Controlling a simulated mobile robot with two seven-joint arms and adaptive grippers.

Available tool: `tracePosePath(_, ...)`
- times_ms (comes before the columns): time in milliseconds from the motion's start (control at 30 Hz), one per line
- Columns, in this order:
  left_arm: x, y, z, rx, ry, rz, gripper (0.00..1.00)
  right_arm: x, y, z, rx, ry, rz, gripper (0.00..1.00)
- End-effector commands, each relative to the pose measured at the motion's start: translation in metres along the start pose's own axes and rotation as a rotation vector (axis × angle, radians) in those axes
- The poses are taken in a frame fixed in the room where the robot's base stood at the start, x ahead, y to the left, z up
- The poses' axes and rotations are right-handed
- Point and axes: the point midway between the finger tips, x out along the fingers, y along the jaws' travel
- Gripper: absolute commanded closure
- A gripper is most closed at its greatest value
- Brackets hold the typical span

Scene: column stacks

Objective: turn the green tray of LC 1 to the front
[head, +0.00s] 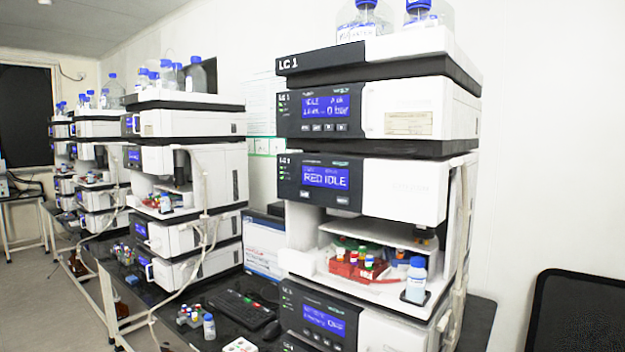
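The LC 1 stack (405,185) stands at the right, with "LC 1" on its modules. In the open bay below, a red tray (345,270) holding several small capped vials sits at the front. A little green (341,253) shows behind it, but I cannot tell whether it is the green tray or caps. A white plate partly covers the back of the bay. Neither of my grippers is in view.
A blue-capped bottle (416,279) stands at the bay's right front corner. A keyboard (243,309) and several small bottles (197,321) are on the dark bench. Bottles stand on top of LC 1. A black chair or screen (580,310) is at the lower right. More stacks recede left.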

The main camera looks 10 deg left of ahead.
Motion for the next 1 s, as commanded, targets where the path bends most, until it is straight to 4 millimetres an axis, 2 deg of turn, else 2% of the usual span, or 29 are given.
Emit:
tracePosePath(33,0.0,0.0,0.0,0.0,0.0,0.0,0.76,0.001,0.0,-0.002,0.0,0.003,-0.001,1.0)
tracePosePath(200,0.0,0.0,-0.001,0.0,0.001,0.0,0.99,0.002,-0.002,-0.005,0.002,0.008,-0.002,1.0)
tracePosePath(233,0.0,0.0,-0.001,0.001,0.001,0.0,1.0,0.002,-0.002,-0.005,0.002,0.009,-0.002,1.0)
tracePosePath(1000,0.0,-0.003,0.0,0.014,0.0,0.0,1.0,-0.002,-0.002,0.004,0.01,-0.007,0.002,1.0)
